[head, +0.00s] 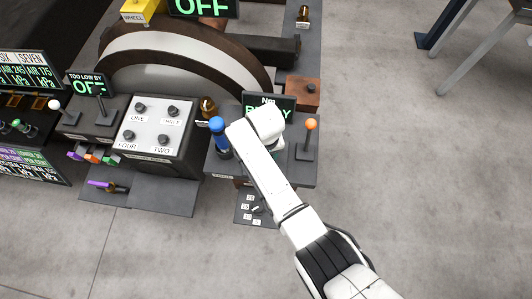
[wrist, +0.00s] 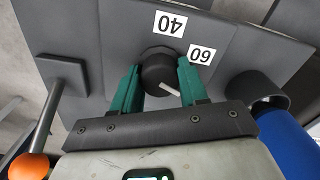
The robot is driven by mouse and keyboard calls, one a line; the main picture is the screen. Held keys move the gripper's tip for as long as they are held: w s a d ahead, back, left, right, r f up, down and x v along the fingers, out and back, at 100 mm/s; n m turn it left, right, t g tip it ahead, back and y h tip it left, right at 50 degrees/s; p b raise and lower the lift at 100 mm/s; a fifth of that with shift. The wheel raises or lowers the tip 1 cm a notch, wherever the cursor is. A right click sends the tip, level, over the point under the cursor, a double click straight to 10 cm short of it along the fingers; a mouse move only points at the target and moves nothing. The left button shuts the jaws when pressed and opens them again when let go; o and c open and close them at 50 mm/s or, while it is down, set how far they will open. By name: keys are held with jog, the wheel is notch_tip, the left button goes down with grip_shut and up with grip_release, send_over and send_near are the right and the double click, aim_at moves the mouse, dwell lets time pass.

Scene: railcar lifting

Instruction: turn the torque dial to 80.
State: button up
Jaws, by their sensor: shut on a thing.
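The torque dial is a dark round knob (wrist: 157,72) on a grey panel, in the middle of the wrist view. My gripper (wrist: 158,82) is shut on it, one green finger on each side. The knob's white pointer line slants down and right in the picture, past the 60 label (wrist: 201,54). The 40 label (wrist: 170,23) is above the knob, upside down. No 80 mark shows. In the head view my arm's end covers the dial and partly covers the lit "Nm" display (head: 268,101), whose word cannot be fully read.
A blue handle (head: 218,125) stands left of my arm's end in the head view. An orange-topped lever (head: 310,125) stands to the right. A small lower panel (head: 248,207) with number labels is below the console. Open floor (head: 420,190) lies to the right.

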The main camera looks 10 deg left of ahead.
jog(key=shift+m, duration=1.3)
jog(key=o, duration=1.1)
jog(key=shift+c, duration=0.2)
jog(key=shift+r, duration=0.1)
notch_tip(320, 180, up, 11)
jog(key=shift+f+p, duration=0.2)
jog(key=shift+p, duration=0.15)
